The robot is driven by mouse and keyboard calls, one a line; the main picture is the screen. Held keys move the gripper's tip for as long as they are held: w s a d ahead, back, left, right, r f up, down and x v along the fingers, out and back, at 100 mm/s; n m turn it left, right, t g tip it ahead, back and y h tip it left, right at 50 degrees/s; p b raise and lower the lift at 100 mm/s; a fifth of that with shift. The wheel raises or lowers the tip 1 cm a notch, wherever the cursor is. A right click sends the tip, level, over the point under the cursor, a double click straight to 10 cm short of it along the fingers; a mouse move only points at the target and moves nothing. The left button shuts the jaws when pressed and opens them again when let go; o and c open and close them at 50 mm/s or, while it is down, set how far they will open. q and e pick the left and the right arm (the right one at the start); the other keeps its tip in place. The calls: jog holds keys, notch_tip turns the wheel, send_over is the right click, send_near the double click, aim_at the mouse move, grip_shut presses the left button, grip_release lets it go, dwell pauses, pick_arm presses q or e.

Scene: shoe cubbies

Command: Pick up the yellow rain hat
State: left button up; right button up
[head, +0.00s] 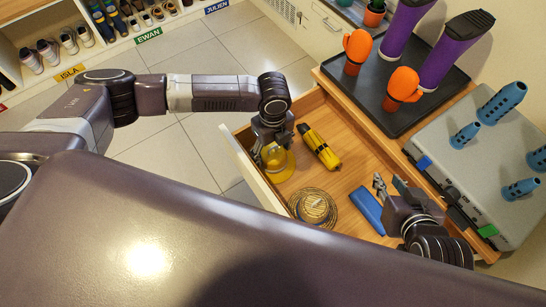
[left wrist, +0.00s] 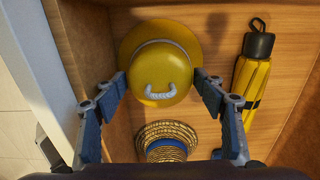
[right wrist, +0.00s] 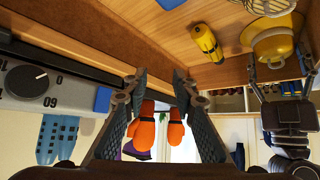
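The yellow rain hat (head: 279,167) lies crown up in the open drawer, near its left wall. In the left wrist view the hat (left wrist: 163,72) shows a round crown with a pale band and a small grey loop. My left gripper (head: 266,146) is above it, pointing down, and partly covers it in the head view. Its open fingers stand on either side of the crown, over the brim; whether they touch it is unclear. My right gripper (head: 389,183) is partly open and empty over the drawer's right part; its fingers also show in its wrist view (right wrist: 160,76).
A black tray (head: 383,116) with orange mittens and purple boots, and a grey case (head: 455,150), stand to the right. Tiled floor lies left.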

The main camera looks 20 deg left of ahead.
pick_arm(q)
jog(key=c, duration=0.7)
jog(key=shift+o, duration=0.2)
